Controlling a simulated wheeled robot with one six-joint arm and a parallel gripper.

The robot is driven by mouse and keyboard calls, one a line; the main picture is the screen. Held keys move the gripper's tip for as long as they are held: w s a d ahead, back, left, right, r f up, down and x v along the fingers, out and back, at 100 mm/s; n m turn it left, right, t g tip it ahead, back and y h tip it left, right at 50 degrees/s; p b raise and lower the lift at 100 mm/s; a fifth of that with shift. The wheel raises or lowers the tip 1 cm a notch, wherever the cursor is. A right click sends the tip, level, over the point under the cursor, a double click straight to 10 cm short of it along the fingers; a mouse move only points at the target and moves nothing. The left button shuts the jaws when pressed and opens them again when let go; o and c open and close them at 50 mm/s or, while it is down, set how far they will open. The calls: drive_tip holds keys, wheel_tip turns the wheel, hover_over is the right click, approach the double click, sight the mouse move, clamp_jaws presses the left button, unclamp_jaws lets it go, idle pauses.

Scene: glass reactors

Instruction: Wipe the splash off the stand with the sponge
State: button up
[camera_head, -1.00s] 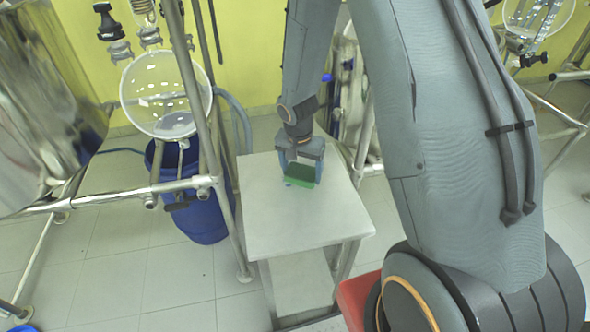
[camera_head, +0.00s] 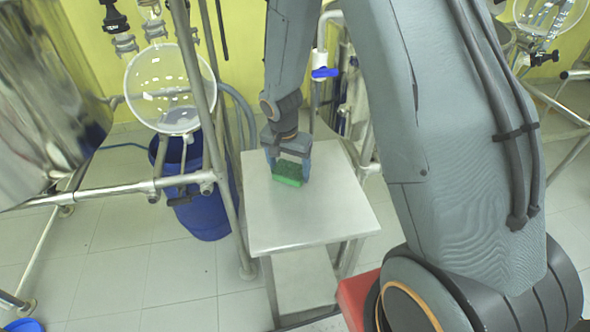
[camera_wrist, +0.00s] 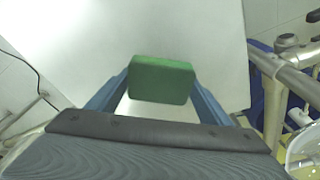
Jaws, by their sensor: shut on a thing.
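The stand (camera_head: 312,220) is a small table with a pale, smooth square top. My gripper (camera_head: 288,165) is above its far left part, shut on the green sponge (camera_head: 287,175). In the wrist view, the sponge (camera_wrist: 161,80) sits level between the blue fingers, over the pale top (camera_wrist: 85,50). I cannot tell whether the sponge touches the top. No splash shows on the visible part of the top in either view. The patch under and behind the sponge is hidden.
A metal frame post (camera_head: 215,150) rises close along the stand's left side, with a blue barrel (camera_head: 205,215) behind it. A round glass vessel (camera_head: 168,90) hangs above the barrel. Pipework with a blue-handled valve (camera_head: 324,72) stands behind. The stand's front half is clear.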

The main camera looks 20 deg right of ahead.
sight(288, 170)
drive_tip(key=shift+a+r, duration=0.15)
drive_tip(key=shift+a, duration=0.2)
wheel_tip(288, 170, up, 2)
drive_tip(key=shift+d+r+p, duration=0.1)
drive_tip(key=shift+r+p, duration=0.15)
drive_tip(key=shift+p, duration=0.55)
drive_tip(key=shift+r+p, duration=1.75)
drive_tip(key=shift+r, duration=0.8)
